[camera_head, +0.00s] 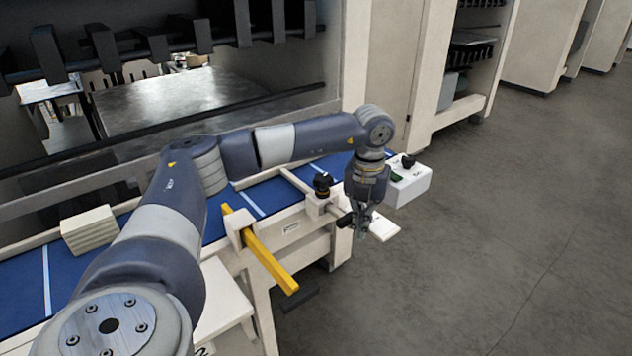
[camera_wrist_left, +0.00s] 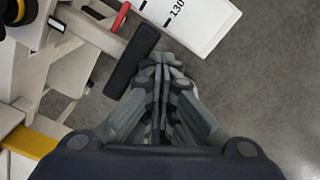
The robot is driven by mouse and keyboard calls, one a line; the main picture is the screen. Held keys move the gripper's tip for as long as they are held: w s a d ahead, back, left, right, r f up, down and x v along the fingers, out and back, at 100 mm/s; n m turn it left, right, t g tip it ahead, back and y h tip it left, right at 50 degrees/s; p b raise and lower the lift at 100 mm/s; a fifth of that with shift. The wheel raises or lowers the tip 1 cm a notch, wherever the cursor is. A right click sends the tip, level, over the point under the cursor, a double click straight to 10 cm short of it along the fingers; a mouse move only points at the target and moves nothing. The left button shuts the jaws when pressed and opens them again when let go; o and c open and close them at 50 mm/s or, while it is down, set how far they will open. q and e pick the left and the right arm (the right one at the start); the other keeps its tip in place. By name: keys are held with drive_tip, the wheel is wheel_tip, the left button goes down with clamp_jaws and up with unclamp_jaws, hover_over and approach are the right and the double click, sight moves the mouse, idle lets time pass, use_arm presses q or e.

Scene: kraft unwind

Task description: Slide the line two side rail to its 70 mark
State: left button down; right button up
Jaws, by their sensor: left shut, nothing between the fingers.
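My left gripper (camera_head: 362,232) is shut and empty, pointing down beyond the front edge of the blue conveyor. In the left wrist view its closed fingertips (camera_wrist_left: 163,62) are next to a black grip (camera_wrist_left: 132,60) on a pale rod; I cannot tell if they touch. The rod (camera_head: 334,208) runs through a cream block with a black knob (camera_head: 322,183). I cannot tell which part is the line two side rail. My right gripper is not in view.
A yellow bar (camera_head: 268,258) juts out from a cream bracket left of the rod. A white box (camera_head: 410,185) with a black knob stands behind the gripper. A pale stack (camera_head: 89,230) lies on the blue belt (camera_head: 20,285). The floor to the right is clear.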

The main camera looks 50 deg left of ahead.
use_arm(q)
drive_tip(key=shift+a, duration=0.75)
drive_tip(key=shift+d, duration=1.05)
wheel_tip(320, 180, up, 9)
drive_tip(key=p, duration=0.6)
idle(0.4)
